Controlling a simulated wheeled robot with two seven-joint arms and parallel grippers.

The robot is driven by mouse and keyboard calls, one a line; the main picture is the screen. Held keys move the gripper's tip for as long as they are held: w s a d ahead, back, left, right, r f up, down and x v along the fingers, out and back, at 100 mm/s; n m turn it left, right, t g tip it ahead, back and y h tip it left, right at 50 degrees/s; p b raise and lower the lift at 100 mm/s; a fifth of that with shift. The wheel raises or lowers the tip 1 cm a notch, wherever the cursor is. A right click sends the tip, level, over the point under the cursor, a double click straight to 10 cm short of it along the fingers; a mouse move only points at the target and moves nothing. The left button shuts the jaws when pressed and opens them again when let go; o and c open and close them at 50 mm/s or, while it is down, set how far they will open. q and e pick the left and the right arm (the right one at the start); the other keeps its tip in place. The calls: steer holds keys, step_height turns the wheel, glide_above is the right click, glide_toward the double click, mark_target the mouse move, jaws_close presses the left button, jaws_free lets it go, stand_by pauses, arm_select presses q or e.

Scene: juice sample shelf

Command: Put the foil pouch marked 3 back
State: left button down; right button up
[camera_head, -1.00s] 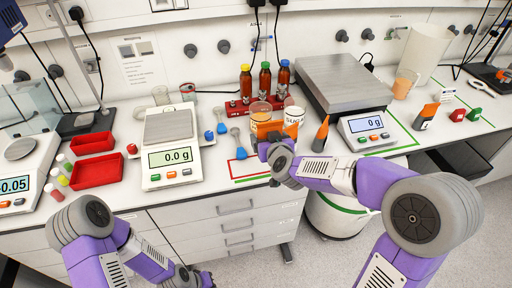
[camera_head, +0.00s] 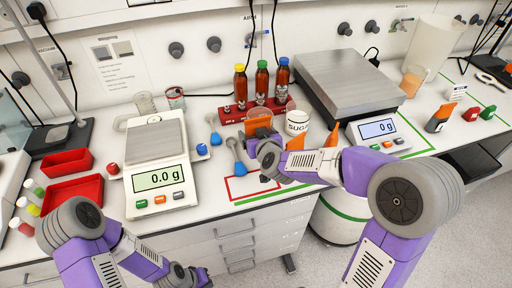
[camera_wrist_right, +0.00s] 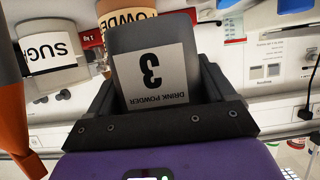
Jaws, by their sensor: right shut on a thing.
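My right gripper (camera_wrist_right: 158,110) is shut on a grey foil pouch (camera_wrist_right: 150,60) with a white label reading 3 and DRINK POWDER, upside down in the right wrist view.
Blue spoons, a bottle rack (camera_head: 235,114) and a white scale (camera_head: 158,184) are to the left. A large scale (camera_head: 345,80) stands behind.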

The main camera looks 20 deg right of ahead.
step_height(320, 180, down, 4)
steer(key=shift+f+b, duration=0.15)
steer(key=shift+b, duration=0.85)
steer(key=shift+f+b, duration=0.45)
steer(key=shift+f, duration=0.05)
steer(key=o, duration=1.2)
